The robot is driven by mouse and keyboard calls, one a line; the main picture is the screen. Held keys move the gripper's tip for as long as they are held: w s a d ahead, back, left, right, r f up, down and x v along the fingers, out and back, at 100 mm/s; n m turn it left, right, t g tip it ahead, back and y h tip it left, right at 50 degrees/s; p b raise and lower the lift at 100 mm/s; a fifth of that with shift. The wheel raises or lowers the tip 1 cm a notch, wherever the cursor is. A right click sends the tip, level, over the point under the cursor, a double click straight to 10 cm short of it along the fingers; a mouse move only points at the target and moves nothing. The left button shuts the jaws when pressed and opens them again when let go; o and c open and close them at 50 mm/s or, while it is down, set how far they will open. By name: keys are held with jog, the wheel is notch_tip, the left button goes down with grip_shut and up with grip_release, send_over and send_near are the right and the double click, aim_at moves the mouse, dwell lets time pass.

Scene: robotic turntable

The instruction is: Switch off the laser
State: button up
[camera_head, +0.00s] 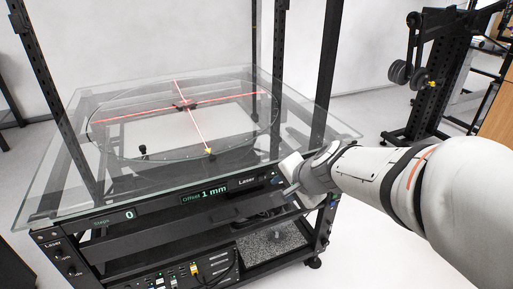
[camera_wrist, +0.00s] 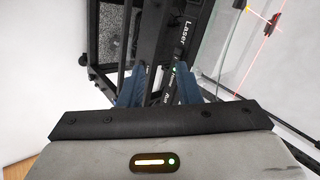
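Red laser lines form a lit cross (camera_head: 183,105) over the round glass turntable (camera_head: 97,140) in the head view. Part of the red lines also shows at the upper right of the wrist view (camera_wrist: 262,40). My gripper (camera_head: 286,188) is at this front right corner, close to the panel. Contact cannot be told.
A glass top (camera_head: 60,185) overhangs the rig's front edge just above the panel. Black upright posts (camera_head: 325,80) rise at the corners. Another "Laser" label with knobs (camera_head: 62,257) is at the lower left. White floor lies free at the right front.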

jog(key=w+f+m+b, duration=0.1)
jog(key=w+f+m, duration=0.1)
jog(key=w+f+m+t+b, duration=0.1)
jog(key=shift+w+d+f+h+b, duration=0.25)
jog(key=shift+d+f+h+b, duration=0.05)
jog(key=shift+d+f+b, duration=0.1)
jog(key=c, duration=0.5)
jog(key=shift+w+d+m, duration=0.15)
jog(key=shift+w+m, duration=0.15)
jog(key=shift+m, duration=0.2)
grip_shut()
jog(key=shift+f, duration=0.1)
jog(key=b, duration=0.4)
send_near(262, 177)
jog(key=shift+s+f+x, duration=0.45)
jog(key=shift+x, duration=3.05)
